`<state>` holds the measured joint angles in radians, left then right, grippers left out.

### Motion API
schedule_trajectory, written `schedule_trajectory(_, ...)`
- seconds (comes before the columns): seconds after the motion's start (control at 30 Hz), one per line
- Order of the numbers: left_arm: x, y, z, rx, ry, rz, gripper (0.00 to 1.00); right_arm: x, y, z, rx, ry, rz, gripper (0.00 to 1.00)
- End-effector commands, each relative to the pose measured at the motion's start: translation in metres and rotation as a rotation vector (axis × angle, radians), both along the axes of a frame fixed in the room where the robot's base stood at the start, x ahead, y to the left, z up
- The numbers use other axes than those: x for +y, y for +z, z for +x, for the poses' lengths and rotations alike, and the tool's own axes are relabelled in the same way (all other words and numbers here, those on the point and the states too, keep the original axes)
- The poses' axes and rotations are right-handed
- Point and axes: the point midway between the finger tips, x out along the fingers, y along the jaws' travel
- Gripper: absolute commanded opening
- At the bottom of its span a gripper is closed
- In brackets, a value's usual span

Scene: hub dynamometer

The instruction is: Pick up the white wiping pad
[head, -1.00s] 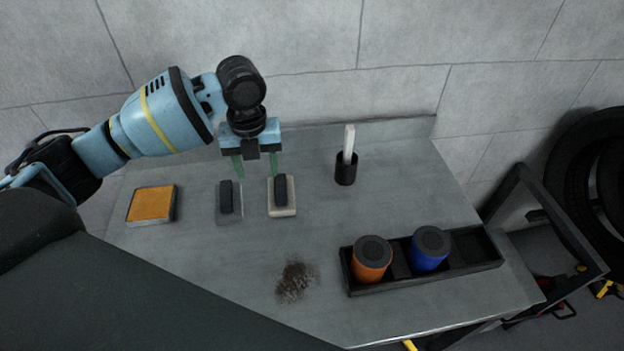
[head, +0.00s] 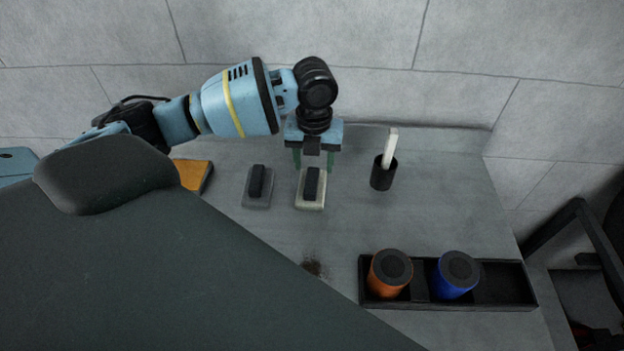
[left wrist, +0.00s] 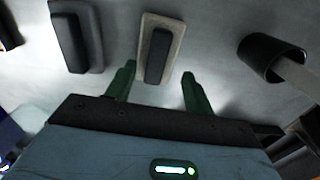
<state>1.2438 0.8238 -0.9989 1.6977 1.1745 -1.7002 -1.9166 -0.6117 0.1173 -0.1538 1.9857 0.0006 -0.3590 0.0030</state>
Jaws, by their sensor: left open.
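The white wiping pad (head: 311,203) is an off-white block with a black grip on top. It lies on the grey table, and it also shows in the left wrist view (left wrist: 173,28). My left gripper (head: 313,166) is open, its two green fingers at the pad's far end in the head view. In the left wrist view the fingertips (left wrist: 158,72) are spread wider than the pad, and nothing is between them. I cannot tell their exact height above the table. My right gripper is not in view.
A grey pad with a black grip (head: 258,187) lies just left of the white pad. An orange pad (head: 193,175) is partly hidden farther left. A black cup (head: 383,173) with a white stick stands right. A black tray (head: 505,285) holds orange and blue canisters. A dark smudge (head: 313,265) marks the table.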

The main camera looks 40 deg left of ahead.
Motion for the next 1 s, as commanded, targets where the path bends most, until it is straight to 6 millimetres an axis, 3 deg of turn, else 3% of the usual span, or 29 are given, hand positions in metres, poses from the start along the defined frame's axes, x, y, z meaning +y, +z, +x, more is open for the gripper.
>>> schedule_trajectory(0.33, 0.002, -0.044, -0.007, 0.003, 0.001, 0.002, 0.53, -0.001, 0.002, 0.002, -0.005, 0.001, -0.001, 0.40)
schedule_trajectory(0.67, 0.002, -0.050, -0.006, 0.000, 0.000, 0.001, 0.53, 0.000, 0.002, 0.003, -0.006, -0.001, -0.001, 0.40)
schedule_trajectory(1.0, 0.002, -0.049, -0.006, 0.000, 0.000, 0.001, 0.08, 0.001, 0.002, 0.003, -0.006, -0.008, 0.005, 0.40)
